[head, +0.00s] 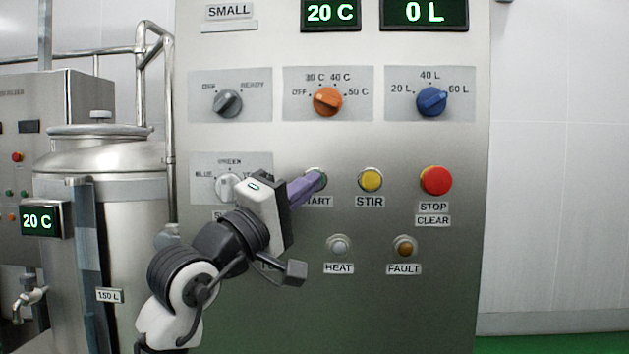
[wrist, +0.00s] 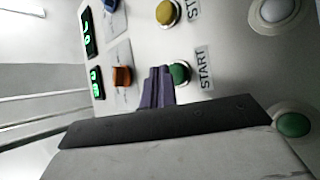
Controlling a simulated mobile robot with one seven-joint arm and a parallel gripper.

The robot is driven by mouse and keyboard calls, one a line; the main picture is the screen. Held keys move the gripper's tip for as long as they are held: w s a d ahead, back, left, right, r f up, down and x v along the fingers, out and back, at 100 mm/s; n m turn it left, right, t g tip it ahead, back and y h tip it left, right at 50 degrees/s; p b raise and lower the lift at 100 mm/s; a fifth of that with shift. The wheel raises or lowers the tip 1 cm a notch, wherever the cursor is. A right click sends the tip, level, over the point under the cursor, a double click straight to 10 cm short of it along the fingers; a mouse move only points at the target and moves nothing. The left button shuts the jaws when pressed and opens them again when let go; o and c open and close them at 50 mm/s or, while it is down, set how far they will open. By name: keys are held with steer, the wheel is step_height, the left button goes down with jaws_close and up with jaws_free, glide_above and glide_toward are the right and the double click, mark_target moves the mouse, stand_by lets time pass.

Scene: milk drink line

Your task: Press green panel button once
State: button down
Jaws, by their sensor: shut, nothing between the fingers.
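The green START button (wrist: 180,73) shows in the wrist view with its label beside it. In the head view it is mostly hidden behind my fingers, and only part of its rim (head: 322,174) shows. My gripper (head: 312,183) is shut and empty, its purple fingers pointing at the panel. In the wrist view the fingertips (wrist: 158,72) appear right beside the green button. I cannot tell whether they touch it.
To the right are the yellow STIR button (head: 370,180) and the red STOP/CLEAR button (head: 436,180). Orange (head: 327,102) and blue (head: 431,102) knobs sit above. HEAT (head: 339,246) and FAULT (head: 404,247) lamps sit below. A steel tank (head: 130,210) stands left.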

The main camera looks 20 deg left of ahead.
steer(key=shift+w, duration=0.1)
stand_by(0.5)
steer(key=shift+w+a, duration=0.1)
steer(key=shift+w, duration=0.2)
steer(key=shift+w+a+p, duration=0.15)
steer(key=shift+w+p, duration=0.25)
stand_by(0.6)
stand_by(0.4)
steer(key=shift+s+d, duration=0.25)
steer(key=shift+s, duration=0.55)
steer(key=s, duration=0.2)
steer(key=s+d, duration=0.1)
steer(key=s, duration=0.1)
steer(key=shift+s+d, duration=0.2)
steer(key=shift+s, duration=0.2)
stand_by(0.3)
